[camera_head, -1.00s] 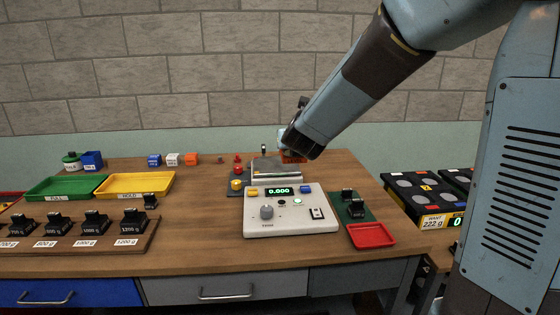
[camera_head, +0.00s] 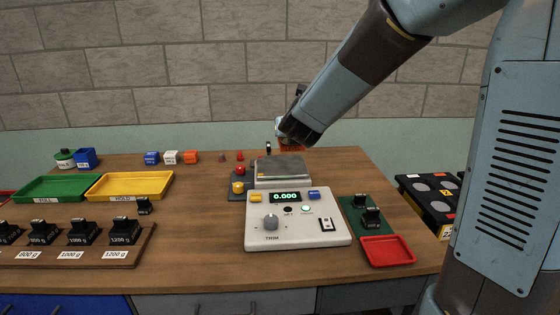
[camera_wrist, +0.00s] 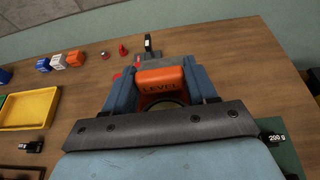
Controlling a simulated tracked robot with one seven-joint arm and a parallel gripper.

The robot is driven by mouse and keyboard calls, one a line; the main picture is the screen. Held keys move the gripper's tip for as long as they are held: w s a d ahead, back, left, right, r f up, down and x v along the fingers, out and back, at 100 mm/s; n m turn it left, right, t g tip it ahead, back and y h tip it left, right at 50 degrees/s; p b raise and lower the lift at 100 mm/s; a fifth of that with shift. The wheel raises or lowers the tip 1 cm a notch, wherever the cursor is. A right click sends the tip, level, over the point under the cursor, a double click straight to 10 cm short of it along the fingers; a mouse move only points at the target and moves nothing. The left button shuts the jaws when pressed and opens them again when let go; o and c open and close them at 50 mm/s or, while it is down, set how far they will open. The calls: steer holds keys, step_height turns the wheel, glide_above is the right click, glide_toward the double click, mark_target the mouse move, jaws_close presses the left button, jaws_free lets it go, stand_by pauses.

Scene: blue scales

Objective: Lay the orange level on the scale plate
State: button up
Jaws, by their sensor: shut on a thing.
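The orange level (camera_wrist: 161,84), marked LEVEL, sits between the two blue fingers of my gripper (camera_wrist: 162,78) in the wrist view. My gripper is shut on it. In the head view a bit of the level (camera_head: 292,149) shows under my wrist, behind the scale plate; the fingers are mostly hidden by my arm. The scale's display (camera_head: 286,197) reads 0.000.
A red tray (camera_head: 387,251) and black weights on a green mat stand right of the scale. Yellow tray (camera_head: 130,185), green tray (camera_head: 52,188) and a row of labelled black weights lie farther left.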

steer(key=f+x, duration=0.1)
steer(key=x, duration=0.4)
steer(key=s+f+x, duration=0.1)
steer(key=x, duration=0.4)
steer(key=a+f+x, duration=0.1)
steer(key=x, duration=0.4)
steer(key=shift+w+a+f, duration=0.1)
steer(key=shift+w+f, duration=0.05)
steer(key=shift+f, duration=0.2)
steer(key=shift+w+f, duration=0.2)
steer(key=shift+f, duration=0.1)
steer(key=shift+w+f, duration=0.1)
steer(key=shift+f, duration=1.5)
steer(key=o, duration=1.1)
steer(key=v, duration=1.2)
steer(key=shift+a+r, duration=0.1)
